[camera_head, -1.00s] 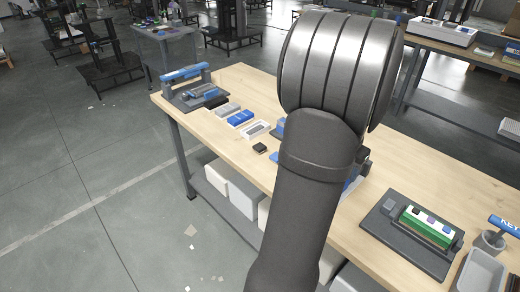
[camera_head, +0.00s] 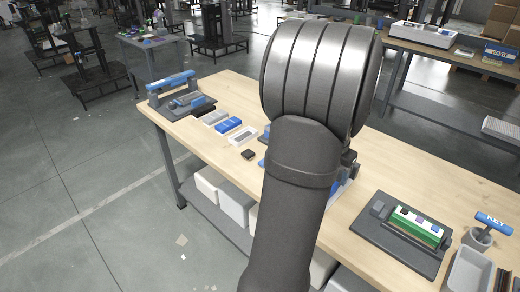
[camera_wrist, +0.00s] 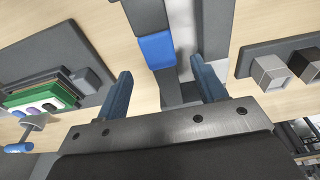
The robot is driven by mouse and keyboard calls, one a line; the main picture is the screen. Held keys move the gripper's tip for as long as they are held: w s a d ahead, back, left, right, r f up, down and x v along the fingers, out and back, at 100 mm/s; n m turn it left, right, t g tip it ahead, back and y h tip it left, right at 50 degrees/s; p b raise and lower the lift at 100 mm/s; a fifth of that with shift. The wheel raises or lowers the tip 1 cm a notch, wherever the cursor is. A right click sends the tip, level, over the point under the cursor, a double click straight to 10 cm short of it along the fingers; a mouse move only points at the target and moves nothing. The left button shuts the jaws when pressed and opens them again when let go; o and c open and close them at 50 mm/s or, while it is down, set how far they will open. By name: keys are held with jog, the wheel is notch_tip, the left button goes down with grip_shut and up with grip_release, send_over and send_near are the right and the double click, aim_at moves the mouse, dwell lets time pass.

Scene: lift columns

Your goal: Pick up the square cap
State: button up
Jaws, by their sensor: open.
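My gripper (camera_wrist: 160,67) is open in the wrist view, its two blue-grey fingers wide apart with nothing held between them. Beyond the fingers, a blue block (camera_wrist: 157,50) sits on a dark grey bar. Two square, box-like pieces stand on a dark plate at the right: a lighter one (camera_wrist: 270,73) and a darker one (camera_wrist: 304,66). I cannot tell whether either is the square cap. My arm hides most of the gripper there.
The wooden bench (camera_head: 350,238) carries a blue-handled fixture (camera_head: 180,98), a white tray (camera_head: 243,136), a small black block (camera_head: 248,154), a cup with a blue KEY tag (camera_head: 492,219) and a grey bin (camera_head: 470,272). Bare wood shows between them.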

jog(key=w+a, duration=0.1)
jog(key=w, duration=0.1)
jog(key=w+a+r, duration=0.1)
jog(key=w, duration=0.1)
jog(key=w+a+r, duration=0.1)
jog(key=w+a, duration=0.1)
jog(key=shift+w, duration=0.2)
jog(key=w+a+r, duration=0.3)
jog(key=w+a, duration=0.5)
jog(key=g+y, duration=0.1)
send_near(248, 153)
jog(key=f, duration=0.2)
jog(key=shift+d+f, duration=0.25)
jog(key=shift+f, duration=0.15)
jog(key=shift+w+a+f, duration=0.1)
jog(key=shift+f, duration=1.3)
jog(key=shift+w+a+f, duration=0.1)
jog(key=shift+f, duration=1.35)
jog(key=shift+d, duration=0.1)
jog(key=c, duration=1)
jog(key=shift+c, duration=0.2)
jog(key=shift+r, duration=0.1)
